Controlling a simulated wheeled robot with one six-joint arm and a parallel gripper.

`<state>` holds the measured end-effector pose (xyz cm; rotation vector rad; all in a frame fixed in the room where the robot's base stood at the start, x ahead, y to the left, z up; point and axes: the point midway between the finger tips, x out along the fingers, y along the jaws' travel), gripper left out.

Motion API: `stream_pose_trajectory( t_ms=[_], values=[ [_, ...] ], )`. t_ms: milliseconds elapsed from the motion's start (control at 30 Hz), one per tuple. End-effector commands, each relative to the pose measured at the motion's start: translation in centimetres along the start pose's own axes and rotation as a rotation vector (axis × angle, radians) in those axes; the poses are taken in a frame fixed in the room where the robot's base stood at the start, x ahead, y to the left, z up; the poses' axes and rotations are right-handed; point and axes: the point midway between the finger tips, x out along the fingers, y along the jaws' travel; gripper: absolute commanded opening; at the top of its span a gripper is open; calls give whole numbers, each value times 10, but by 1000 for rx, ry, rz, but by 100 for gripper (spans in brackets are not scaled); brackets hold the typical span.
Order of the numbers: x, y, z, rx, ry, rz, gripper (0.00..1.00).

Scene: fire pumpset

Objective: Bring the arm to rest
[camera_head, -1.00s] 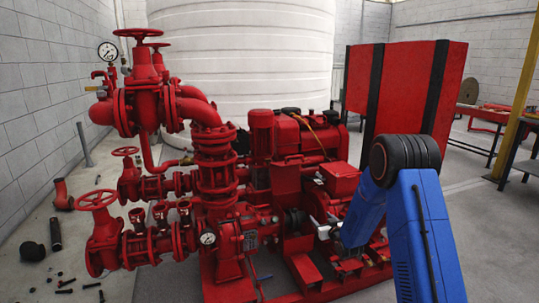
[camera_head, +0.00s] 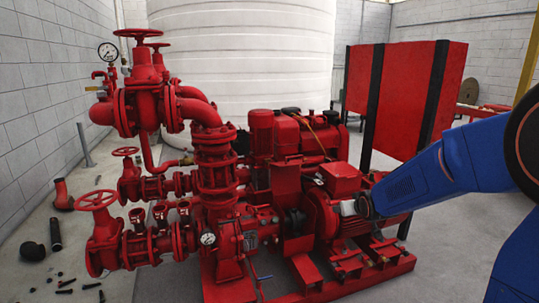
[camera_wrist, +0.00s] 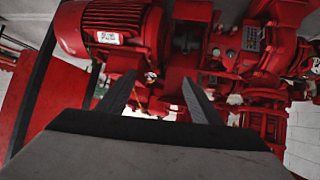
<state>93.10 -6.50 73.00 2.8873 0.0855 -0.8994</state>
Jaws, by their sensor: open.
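My blue arm (camera_head: 430,173) reaches in from the right edge of the head view, its forearm sloping gently down to the left. Its far end is in front of the red motor of the pumpset (camera_head: 335,215). I cannot make out the fingers clearly in the head view. In the wrist view my gripper (camera_wrist: 158,80) is open, with two dark fingers apart and nothing between them. Beyond the fingers are the red motor (camera_wrist: 120,22) with its white label and other red pump parts. No contact with them is visible.
A red cabinet with black bands (camera_head: 400,90) stands behind my arm. A large white tank (camera_head: 240,60) is at the back.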

Motion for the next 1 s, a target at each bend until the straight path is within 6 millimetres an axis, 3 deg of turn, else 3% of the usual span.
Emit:
stream_pose_trajectory(
  t_ms=[33, 467, 1000],
  values=[
    [-18, 1, 2, 4, -16, 4, 59],
    [-152, 0, 53, 47, -201, 22, 59],
    [-311, -17, 158, 103, -432, 6, 59]
  ],
)
